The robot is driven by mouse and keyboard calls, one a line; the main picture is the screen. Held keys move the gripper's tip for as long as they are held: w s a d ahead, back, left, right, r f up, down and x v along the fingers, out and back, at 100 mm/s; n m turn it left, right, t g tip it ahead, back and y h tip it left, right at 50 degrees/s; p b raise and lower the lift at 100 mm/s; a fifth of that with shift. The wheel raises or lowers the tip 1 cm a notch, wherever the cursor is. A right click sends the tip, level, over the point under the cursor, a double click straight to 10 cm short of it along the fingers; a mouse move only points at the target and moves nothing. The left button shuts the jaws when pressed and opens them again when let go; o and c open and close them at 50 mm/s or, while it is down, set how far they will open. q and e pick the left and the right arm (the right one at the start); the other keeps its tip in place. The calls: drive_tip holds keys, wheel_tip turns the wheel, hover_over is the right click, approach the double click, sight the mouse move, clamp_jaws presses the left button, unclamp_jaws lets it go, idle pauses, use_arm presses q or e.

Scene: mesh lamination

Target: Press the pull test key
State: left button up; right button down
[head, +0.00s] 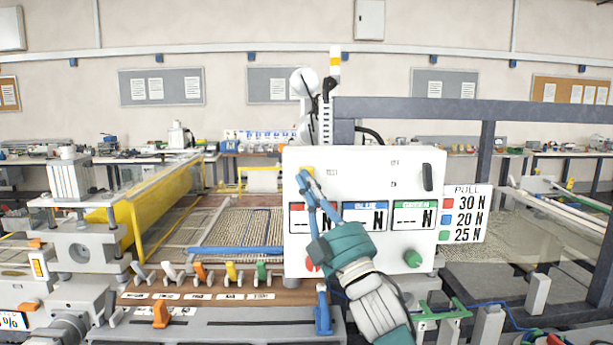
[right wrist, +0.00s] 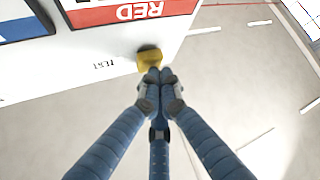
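A white control box (head: 365,263) stands in the middle of the head view, with red, blue and green readouts showing dashes and N. A yellow key (right wrist: 150,57) sticks out from the panel beside a small upside-down label that seems to read TEST, near the RED heading (right wrist: 138,12). My right gripper (head: 305,176) reaches up across the red readout to the panel's upper left. In the right wrist view its blue fingers (right wrist: 155,78) are together and empty, with the tips at the yellow key. I cannot tell whether they press it. My left gripper is not in view.
A PULL sign (head: 464,214) lists 30 N, 20 N and 25 N right of the box. A red button (head: 311,265) and a green button (head: 412,259) sit low on the panel. A row of coloured levers (head: 231,271) stands left. A dark rail frame (head: 430,108) passes behind.

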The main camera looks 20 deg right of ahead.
drive_tip(key=shift+w+d, duration=0.1)
drive_tip(key=shift+w, duration=0.2)
idle(0.6)
drive_tip(key=shift+s, duration=0.1)
drive_tip(key=shift+s+a, duration=0.2)
drive_tip(key=shift+s, duration=0.55)
drive_tip(key=shift+s, duration=0.1)
drive_tip(key=shift+s+a+p, duration=0.2)
drive_tip(key=shift+s, duration=0.6)
drive_tip(key=shift+s+a+p, duration=0.15)
drive_tip(key=shift+s, duration=0.6)
drive_tip(key=shift+s+a+p, duration=0.2)
drive_tip(key=shift+s, duration=0.6)
drive_tip(key=shift+f, duration=0.1)
